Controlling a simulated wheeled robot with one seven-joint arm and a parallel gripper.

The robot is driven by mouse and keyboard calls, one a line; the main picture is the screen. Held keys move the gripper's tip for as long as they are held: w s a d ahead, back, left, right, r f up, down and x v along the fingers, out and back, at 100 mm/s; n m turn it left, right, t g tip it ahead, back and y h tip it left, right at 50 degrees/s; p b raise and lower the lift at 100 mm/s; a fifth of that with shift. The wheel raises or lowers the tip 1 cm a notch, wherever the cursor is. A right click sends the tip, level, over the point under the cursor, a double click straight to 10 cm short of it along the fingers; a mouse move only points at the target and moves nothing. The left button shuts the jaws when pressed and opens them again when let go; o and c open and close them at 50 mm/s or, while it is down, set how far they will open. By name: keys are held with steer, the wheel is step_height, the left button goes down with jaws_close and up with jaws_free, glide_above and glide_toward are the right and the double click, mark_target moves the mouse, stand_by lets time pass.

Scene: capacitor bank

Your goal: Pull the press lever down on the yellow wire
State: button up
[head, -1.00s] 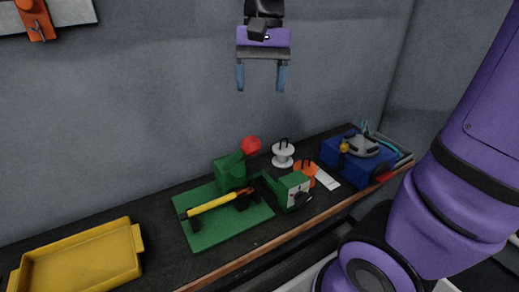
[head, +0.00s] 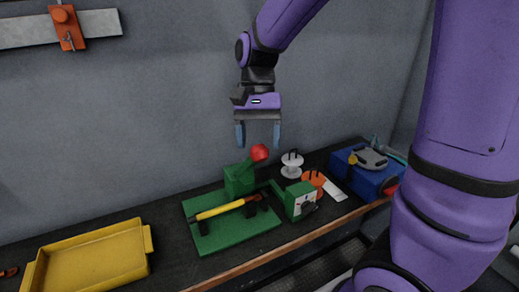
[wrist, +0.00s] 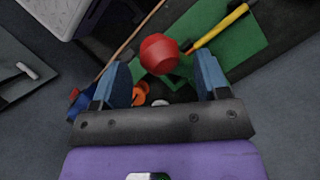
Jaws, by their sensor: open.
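The green press (head: 239,181) stands on a green base plate (head: 230,233) on the bench. Its lever ends in a red ball knob (head: 259,153), which is raised. The yellow wire (head: 220,210) lies across black supports on the plate, its right end orange and near the press. My gripper (head: 258,138) is open and empty, pointing down just above the red knob. In the wrist view the red knob (wrist: 160,53) shows between and beyond the blue fingertips (wrist: 163,75). I cannot tell whether either finger touches it. The lever's arm is mostly hidden behind the knob there.
A green box with a dial (head: 300,200), a white spool (head: 292,165) and an orange spool (head: 313,180) stand right of the press. A blue case (head: 362,178) is farther right. A yellow tray (head: 88,262) is at the left. The grey wall is close behind.

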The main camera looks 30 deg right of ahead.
mark_target(248, 166)
steer(key=shift+x, duration=1.35)
steer(key=shift+c, duration=0.2)
steer(key=shift+w, duration=0.1)
steer(key=c, duration=1.1)
